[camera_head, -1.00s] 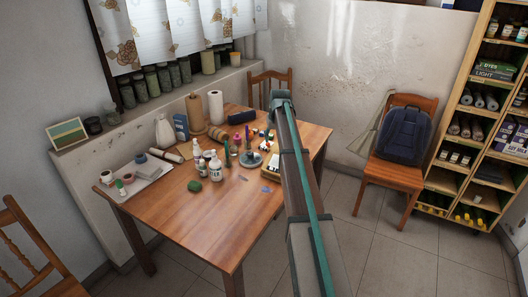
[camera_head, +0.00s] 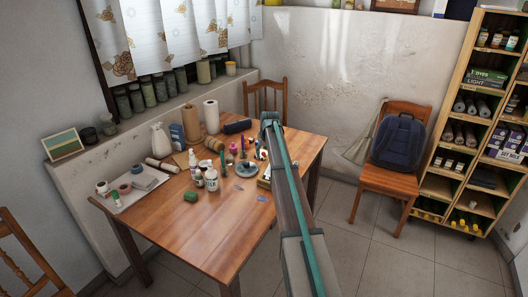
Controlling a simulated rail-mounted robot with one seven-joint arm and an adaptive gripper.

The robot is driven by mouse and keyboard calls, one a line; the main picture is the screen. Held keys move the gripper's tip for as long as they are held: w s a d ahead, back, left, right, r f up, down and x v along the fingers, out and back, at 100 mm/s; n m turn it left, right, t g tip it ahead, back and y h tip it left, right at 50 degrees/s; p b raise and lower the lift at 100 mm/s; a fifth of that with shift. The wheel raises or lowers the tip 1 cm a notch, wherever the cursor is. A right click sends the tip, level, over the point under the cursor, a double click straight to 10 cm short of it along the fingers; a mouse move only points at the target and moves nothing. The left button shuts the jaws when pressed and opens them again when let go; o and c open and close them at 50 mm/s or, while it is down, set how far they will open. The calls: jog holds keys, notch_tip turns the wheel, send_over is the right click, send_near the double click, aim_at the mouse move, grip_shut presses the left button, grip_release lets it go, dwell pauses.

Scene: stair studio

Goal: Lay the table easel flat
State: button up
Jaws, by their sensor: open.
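I cannot make out a table easel in this view. The wooden table (camera_head: 200,238) stands left of centre, with its things grouped on its far half. My long arm runs up the picture from the bottom right of centre and covers part of the table's right side. The end of my arm with my gripper cannot be made out, so its place relative to the table is not shown. What lies behind my arm is hidden.
A small framed picture (camera_head: 62,144) leans on the ledge. A chair with a backpack (camera_head: 400,140) and a shelf (camera_head: 440,187) stand right. The table's near part is clear.

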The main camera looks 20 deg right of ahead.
jog(key=shift+f, duration=0.2)
grip_shut()
